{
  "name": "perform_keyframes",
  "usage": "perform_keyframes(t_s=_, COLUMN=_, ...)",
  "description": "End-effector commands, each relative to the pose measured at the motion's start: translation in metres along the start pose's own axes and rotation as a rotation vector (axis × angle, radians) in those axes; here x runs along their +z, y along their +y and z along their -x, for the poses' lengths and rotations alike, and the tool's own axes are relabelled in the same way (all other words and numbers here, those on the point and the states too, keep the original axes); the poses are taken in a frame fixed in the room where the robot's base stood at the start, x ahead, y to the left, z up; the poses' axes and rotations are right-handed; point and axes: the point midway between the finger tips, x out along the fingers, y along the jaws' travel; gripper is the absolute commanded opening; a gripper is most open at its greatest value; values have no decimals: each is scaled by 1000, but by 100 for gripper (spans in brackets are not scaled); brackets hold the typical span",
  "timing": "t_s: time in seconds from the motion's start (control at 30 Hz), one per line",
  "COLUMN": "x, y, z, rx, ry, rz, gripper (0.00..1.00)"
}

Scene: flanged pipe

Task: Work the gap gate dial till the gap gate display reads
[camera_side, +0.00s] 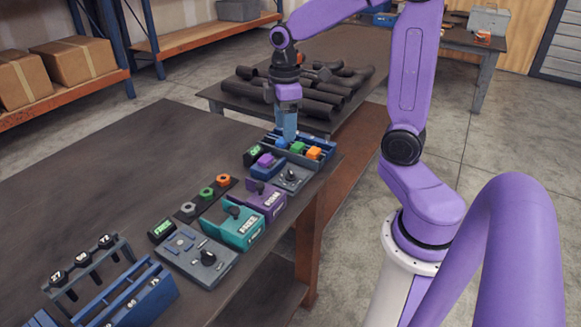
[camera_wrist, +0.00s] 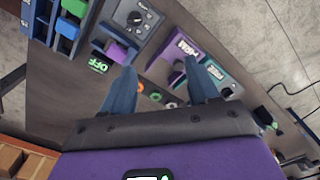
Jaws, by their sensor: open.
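A grey panel (camera_side: 291,178) with a dark round dial (camera_side: 292,174) sits near the table's far right end; its dial (camera_wrist: 134,18) shows at the top of the wrist view. A small black display with green characters (camera_side: 253,156) stands near it and seems to read OFF in the wrist view (camera_wrist: 98,66). A second grey panel (camera_side: 180,243) has a black knob (camera_side: 208,258), with a green-lit display (camera_side: 161,230) beside it. No gap gate label is legible. My gripper (camera_side: 288,138) is open, above the far rack, touching neither dial; its fingers show in the wrist view (camera_wrist: 160,66).
The far blue rack (camera_side: 325,145) holds blue, green and orange blocks. A purple holder (camera_side: 262,201) and a teal holder (camera_side: 234,226) stand between the panels. Black-topped pieces stand at near left. The table's left side is clear.

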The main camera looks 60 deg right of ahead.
Motion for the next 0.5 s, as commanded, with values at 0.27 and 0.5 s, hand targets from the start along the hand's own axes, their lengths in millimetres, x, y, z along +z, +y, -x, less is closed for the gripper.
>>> perform_keyframes(t_s=0.27, x=26, y=47, z=0, rx=-4, ry=-4, rz=-51, gripper=60)
perform_keyframes(t_s=0.5, x=30, y=51, z=-12, rx=-6, ry=-6, rz=-52, gripper=60)
